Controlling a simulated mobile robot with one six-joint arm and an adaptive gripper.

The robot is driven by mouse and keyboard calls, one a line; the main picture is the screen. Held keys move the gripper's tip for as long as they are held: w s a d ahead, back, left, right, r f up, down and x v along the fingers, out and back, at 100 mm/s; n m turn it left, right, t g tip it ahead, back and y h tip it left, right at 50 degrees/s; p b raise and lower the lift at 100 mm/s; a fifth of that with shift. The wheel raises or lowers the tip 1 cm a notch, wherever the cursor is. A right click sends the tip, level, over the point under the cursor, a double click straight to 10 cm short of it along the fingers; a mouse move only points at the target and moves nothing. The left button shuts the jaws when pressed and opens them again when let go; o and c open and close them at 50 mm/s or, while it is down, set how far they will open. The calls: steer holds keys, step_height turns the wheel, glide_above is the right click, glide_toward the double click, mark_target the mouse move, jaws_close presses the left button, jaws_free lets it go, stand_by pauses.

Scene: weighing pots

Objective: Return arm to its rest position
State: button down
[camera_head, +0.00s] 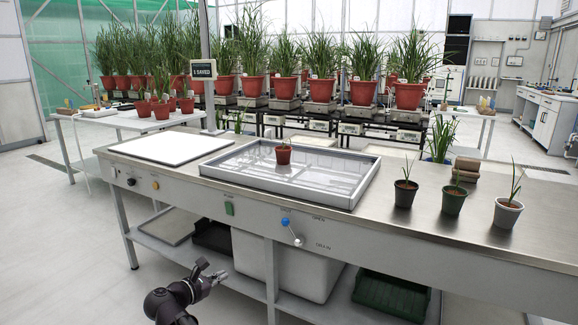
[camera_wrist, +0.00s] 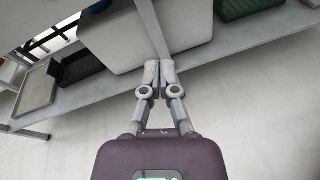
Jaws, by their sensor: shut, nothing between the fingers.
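My gripper (camera_head: 208,273) is low in front of the steel workbench (camera_head: 236,192), beside its lower shelf and below the bench top. In the wrist view my gripper (camera_wrist: 154,82) has its fingertips together with nothing between them. It points toward the bench leg and the lower shelf (camera_wrist: 110,103), with pale floor beneath. My arm is partly in view at the bottom of the head view and its lower part is cut off by the frame edge.
A terracotta pot (camera_head: 283,155) stands in the framed tray (camera_head: 330,197). Black (camera_head: 405,193), green (camera_head: 453,200) and grey (camera_head: 507,213) pots stand at the right. A white panel (camera_head: 170,147) lies left. A blue-knobbed lever (camera_head: 290,230) projects from the bench front. Floor (camera_head: 70,260) at left is clear.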

steer(key=s+d+f+m+g+y+p, duration=0.1)
steer(key=d+f+m+g, duration=0.1)
steer(key=d+m, duration=0.35)
steer(key=d+f+m+g+p, duration=0.1)
steer(key=d+f+m+g, duration=0.15)
steer(key=d, duration=0.65)
steer(key=s+d+f+m+g+y+p, duration=0.1)
steer(key=d+m+g, duration=0.2)
steer(key=d, duration=0.4)
steer(key=s+d+f+m+g+y+p, duration=0.1)
steer(key=s+d+m+g+y+p, duration=0.5)
steer(key=s+d+m, duration=0.7)
step_height(320, 180, up, 38)
steer(key=w+d+m+t+y+p, duration=0.1)
steer(key=w+m+p, duration=0.1)
steer(key=p, duration=3.4)
steer(key=shift+d+p, duration=0.35)
